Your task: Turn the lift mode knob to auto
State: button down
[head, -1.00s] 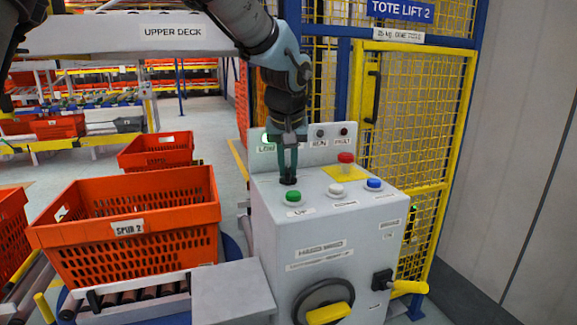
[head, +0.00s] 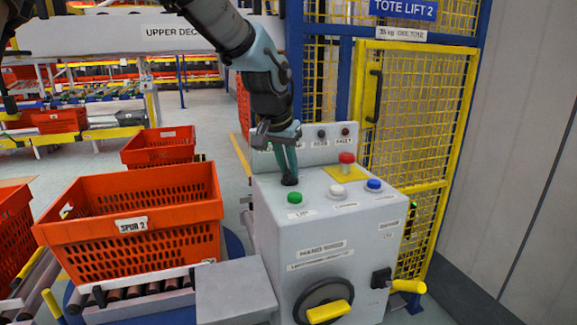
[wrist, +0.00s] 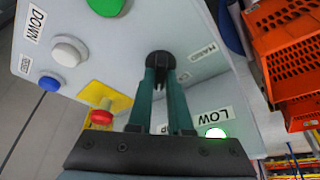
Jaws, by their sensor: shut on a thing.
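The lift mode knob (wrist: 160,58) is a small black round knob on the top of the grey control box (head: 320,245). In the head view the knob (head: 289,181) sits at the box's rear left, behind the green button. My gripper (head: 289,172) comes down from above, and its teal fingers are shut on the knob. In the wrist view the fingertips (wrist: 161,76) meet at the knob. A HAND label (wrist: 203,52) lies beside the knob. The fingers cover part of another label, so it cannot be read. The knob's pointing direction cannot be told.
Near the knob are a green button (head: 294,198), a white button (head: 338,191), a blue button (head: 374,185) and a red stop button (head: 346,162). A lit lamp (wrist: 215,132) is by the LOW label. An orange tote (head: 130,215) stands left; a yellow mesh gate (head: 415,130) stands behind right.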

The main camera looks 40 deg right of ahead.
jog(key=c, duration=0.8)
grip_release()
jog(key=shift+c, duration=0.2)
jog(key=b+v, duration=0.1)
jog(key=v, duration=0.9)
jog(key=shift+r+b, duration=0.35)
jog(key=shift+r, duration=0.05)
jog(key=shift+a, duration=0.1)
jog(key=w+a+f+n+y, duration=0.1)
jog(key=w+a+f+n, duration=0.1)
jog(key=w+a+f, duration=0.35)
jog(key=w+a+f+n, duration=0.2)
jog(key=a, duration=0.6)
jog(key=w+a+f+n+y, duration=0.1)
jog(key=w+a+f, duration=0.25)
jog(key=a, duration=0.35)
jog(key=s+a+f+n, duration=0.1)
jog(key=a+f+n, duration=0.1)
jog(key=a, duration=0.6)
jog(key=s+a+f+n+y, duration=0.1)
jog(key=a+f, duration=0.3)
jog(key=a, duration=0.4)
jog(key=s+a+f+n+y, duration=0.1)
jog(key=s+a+f+n, duration=0.2)
jog(key=a, duration=0.5)
jog(key=shift+s+f+n, duration=0.25)
jog(key=shift+f+n, duration=0.15)
jog(key=shift+n, duration=0.2)
